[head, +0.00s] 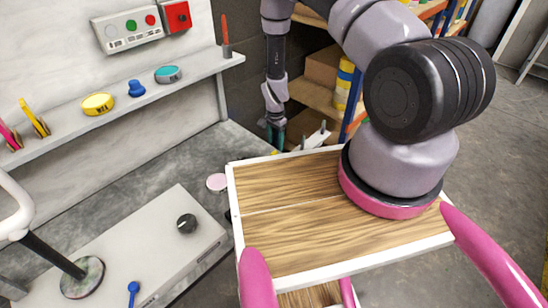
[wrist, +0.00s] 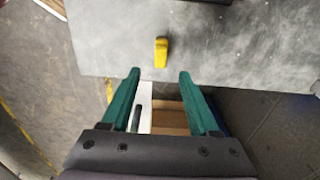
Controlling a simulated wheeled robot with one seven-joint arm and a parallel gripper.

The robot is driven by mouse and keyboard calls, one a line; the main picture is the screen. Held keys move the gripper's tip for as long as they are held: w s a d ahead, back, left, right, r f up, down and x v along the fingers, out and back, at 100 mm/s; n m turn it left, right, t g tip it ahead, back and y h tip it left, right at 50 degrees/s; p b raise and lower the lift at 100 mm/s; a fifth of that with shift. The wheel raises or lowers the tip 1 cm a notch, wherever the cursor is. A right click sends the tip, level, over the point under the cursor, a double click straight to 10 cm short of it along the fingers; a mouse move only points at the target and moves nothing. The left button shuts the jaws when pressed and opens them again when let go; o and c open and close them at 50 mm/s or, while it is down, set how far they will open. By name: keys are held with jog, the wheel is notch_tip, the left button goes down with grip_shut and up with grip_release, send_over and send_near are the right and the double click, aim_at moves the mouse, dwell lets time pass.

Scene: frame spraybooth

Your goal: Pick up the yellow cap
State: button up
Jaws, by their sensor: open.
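A round yellow, cap-like disc (head: 97,103) with a dark mark lies on the wall shelf (head: 60,128) at left in the head view. In the wrist view, a small upright-looking yellow piece (wrist: 161,52) sits on a grey surface, ahead of and between my fingertips. I cannot tell whether it is the cap. My gripper (wrist: 158,75) has two green fingers, spread apart with nothing between them. In the head view my gripper (head: 276,133) is small and far, beyond the wooden tray and well right of the shelf's disc.
The shelf also holds a blue knob (head: 136,88), a teal disc (head: 168,74) and a yellow clip-like piece (head: 37,120). A rack with boxes (head: 322,68) stands behind my arm. A white-rimmed wooden tray (head: 231,200) is in front. A grey bench (head: 110,165) lies below the shelf.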

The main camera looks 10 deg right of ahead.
aim_at(274, 152)
jog(key=f, duration=0.6)
jog(key=shift+s+a+f, duration=0.2)
jog(key=shift+a+f, duration=0.1)
jog(key=shift+a, duration=0.05)
grip_shut()
